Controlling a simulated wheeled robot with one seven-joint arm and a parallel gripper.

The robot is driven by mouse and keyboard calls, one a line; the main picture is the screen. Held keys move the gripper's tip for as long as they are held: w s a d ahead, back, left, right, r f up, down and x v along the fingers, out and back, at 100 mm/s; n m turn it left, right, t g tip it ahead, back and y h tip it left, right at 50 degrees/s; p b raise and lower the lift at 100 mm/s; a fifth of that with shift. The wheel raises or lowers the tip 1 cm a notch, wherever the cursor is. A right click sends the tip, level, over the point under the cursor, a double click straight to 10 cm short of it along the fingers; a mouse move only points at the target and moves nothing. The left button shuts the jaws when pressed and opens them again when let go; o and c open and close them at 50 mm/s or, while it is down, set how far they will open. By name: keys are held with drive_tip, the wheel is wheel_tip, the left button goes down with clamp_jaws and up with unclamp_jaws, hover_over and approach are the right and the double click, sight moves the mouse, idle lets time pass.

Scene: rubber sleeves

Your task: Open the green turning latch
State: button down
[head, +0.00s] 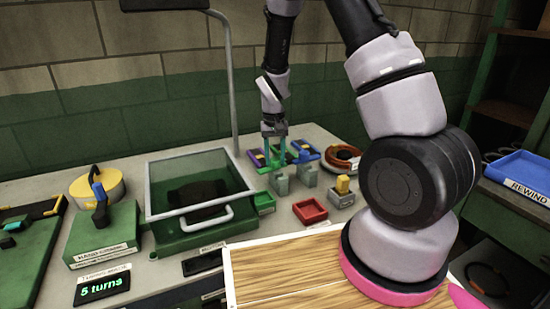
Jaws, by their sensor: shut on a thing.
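My gripper (274,148) reaches down at the back middle of the bench, its fingers pointing downward. It is shut on the green turning latch (270,165), a small green piece low between a purple part and a blue part. The fingers cover much of the latch, and they are similar in colour, so its exact turn angle cannot be told.
A purple piece (256,157) and a blue piece (304,153) flank the latch closely. Grey blocks (308,175), a red tray (310,211) and a brown-red ring (343,157) sit nearby. A clear-walled green box (160,190) stands to the left. A wooden board (285,268) lies in front.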

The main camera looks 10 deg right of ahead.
sight(275, 159)
drive_tip(key=shift+m, duration=0.9)
drive_tip(key=shift+c, duration=1.8)
unclamp_jaws()
wheel_tip(275, 159, up, 11)
